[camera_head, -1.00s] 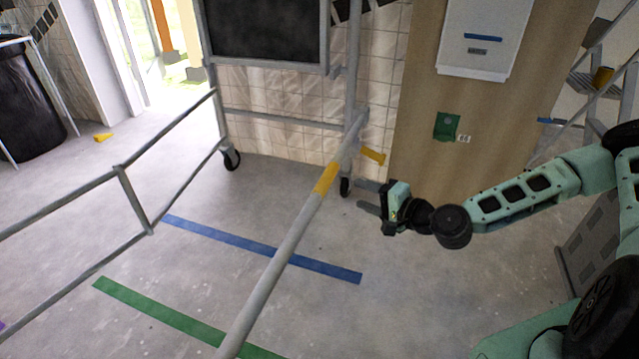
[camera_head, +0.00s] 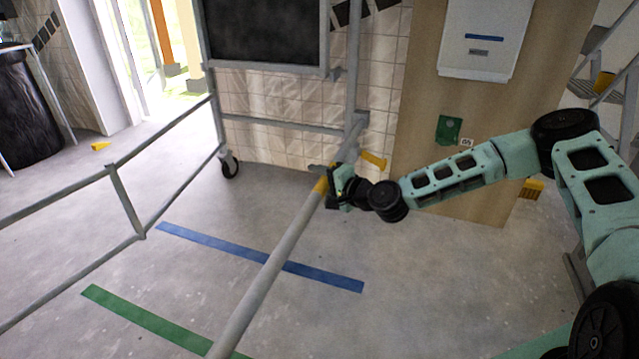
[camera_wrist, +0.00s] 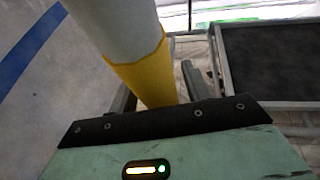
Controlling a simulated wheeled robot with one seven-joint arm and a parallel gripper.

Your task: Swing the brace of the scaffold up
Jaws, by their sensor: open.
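The brace is a long grey tube (camera_head: 266,272) that slopes from the scaffold's upright down to the near bottom of the head view. It has a yellow band (camera_wrist: 146,76) near its far end. My gripper (camera_head: 325,180) is at this band. In the wrist view the band lies between my two open fingers, one on each side of it. I cannot tell whether either finger touches it. The scaffold frame (camera_head: 279,124) stands behind, with a dark panel (camera_head: 262,30) in it. A yellow piece (camera_head: 373,160) sticks out beside the brace's far end.
A grey side rail (camera_head: 130,205) of the scaffold runs along the left. A caster (camera_head: 229,166) stands on the floor. Blue tape (camera_head: 255,256) and green tape (camera_head: 150,318) mark open floor. A wooden panel (camera_head: 425,100) stands behind my arm.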

